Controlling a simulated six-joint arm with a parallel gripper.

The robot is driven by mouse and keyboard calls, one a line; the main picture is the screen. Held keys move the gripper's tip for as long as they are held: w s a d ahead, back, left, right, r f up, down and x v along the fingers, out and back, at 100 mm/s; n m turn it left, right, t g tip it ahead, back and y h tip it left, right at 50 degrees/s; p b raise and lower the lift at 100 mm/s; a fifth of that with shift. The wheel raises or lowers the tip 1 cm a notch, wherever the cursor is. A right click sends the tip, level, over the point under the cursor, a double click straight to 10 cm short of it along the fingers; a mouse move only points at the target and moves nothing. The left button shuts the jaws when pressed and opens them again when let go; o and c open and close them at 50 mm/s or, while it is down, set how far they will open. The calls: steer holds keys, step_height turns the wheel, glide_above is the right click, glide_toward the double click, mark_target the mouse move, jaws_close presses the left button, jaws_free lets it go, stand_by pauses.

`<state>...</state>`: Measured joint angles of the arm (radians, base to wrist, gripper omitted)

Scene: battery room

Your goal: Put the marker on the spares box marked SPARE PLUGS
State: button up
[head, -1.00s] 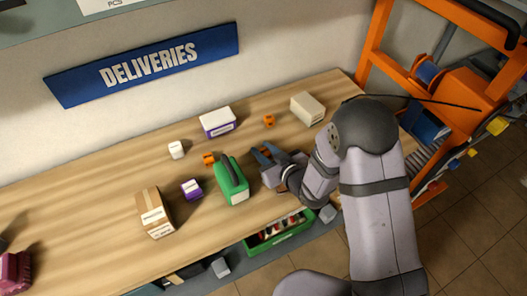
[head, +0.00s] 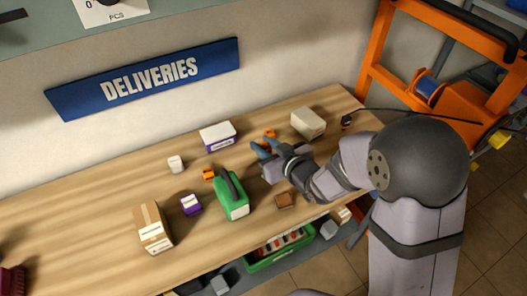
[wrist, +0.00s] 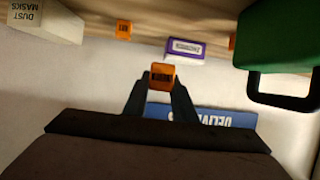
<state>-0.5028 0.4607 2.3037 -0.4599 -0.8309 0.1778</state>
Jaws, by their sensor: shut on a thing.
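In the wrist view my gripper (wrist: 162,84) is shut on a small orange block with a dark printed face (wrist: 162,72), which I take to be the marker. In the head view my gripper (head: 264,147) is above the table behind the green case; the held block is mostly hidden there. A white and purple box (head: 217,136) stands at the back of the table, left of my gripper; it also shows in the wrist view (wrist: 184,49), its label too small to read. A smaller purple box (head: 190,204) stands nearer the front. I cannot read SPARE PLUGS on either box.
A green case with a dark handle (head: 233,200) stands close to my gripper.

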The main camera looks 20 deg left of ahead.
steer(key=shift+r, duration=0.25)
